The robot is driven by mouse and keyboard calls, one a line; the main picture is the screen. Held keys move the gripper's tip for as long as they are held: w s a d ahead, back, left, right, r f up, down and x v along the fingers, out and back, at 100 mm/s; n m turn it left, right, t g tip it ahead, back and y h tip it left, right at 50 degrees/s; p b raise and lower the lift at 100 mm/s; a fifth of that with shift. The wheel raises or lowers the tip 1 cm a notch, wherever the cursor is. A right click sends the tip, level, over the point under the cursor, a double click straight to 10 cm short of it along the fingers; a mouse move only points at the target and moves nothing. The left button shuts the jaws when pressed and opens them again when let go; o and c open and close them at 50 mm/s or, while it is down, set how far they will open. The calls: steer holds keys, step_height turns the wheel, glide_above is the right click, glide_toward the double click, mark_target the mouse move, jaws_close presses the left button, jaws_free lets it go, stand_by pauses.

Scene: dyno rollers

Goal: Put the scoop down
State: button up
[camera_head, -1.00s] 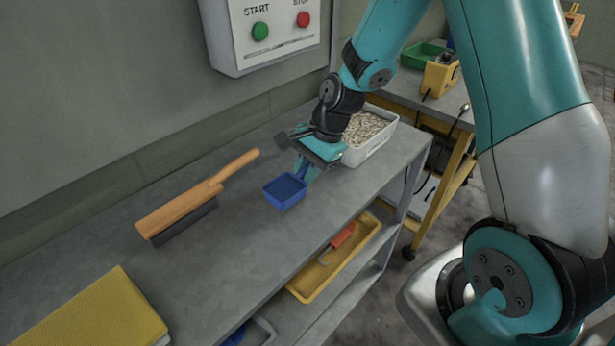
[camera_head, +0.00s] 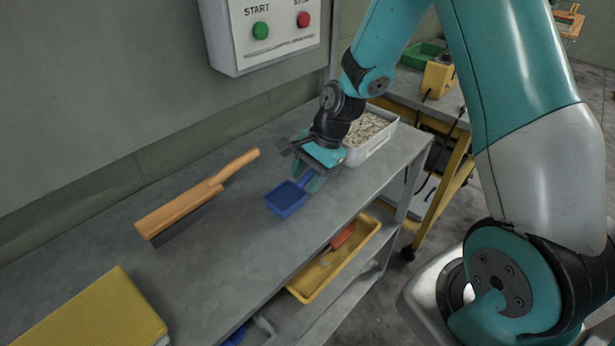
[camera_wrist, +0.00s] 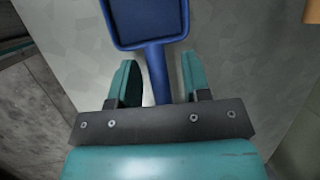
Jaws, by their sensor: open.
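The blue scoop (camera_head: 287,199) rests on the grey shelf top (camera_head: 225,252), with its square bowl toward the front left and its handle toward my gripper. My gripper (camera_head: 314,180) is open just above the shelf top at the handle. In the wrist view the scoop's handle (camera_wrist: 157,75) runs between the two teal fingers of my gripper (camera_wrist: 158,80), with a gap visible on each side. The far end of the handle is hidden behind the gripper body.
A brush with a wooden handle (camera_head: 190,204) lies to the left. A yellow box-like item (camera_head: 95,315) is at the front left. A white bin of pale pieces (camera_head: 372,138) stands close behind my gripper. A yellow tray (camera_head: 312,284) sits on the lower shelf.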

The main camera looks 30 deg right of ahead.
steer(key=w+v, duration=0.1)
steer(key=v, duration=1)
steer(key=s+a+r+n, duration=0.5)
steer(key=s+a+n, duration=0.2)
steer(key=s+n, duration=0.3)
steer(key=s+a+r+n, duration=0.4)
steer(key=s+a+n, duration=0.3)
steer(key=s+n, duration=0.4)
steer(key=shift+s+a+r+g, duration=0.25)
steer(key=shift+s+r+g, duration=0.05)
steer(key=shift+s+r, duration=0.1)
steer(key=shift+r, duration=0.1)
steer(key=shift+r+p, duration=0.65)
steer(key=shift+p, duration=0.15)
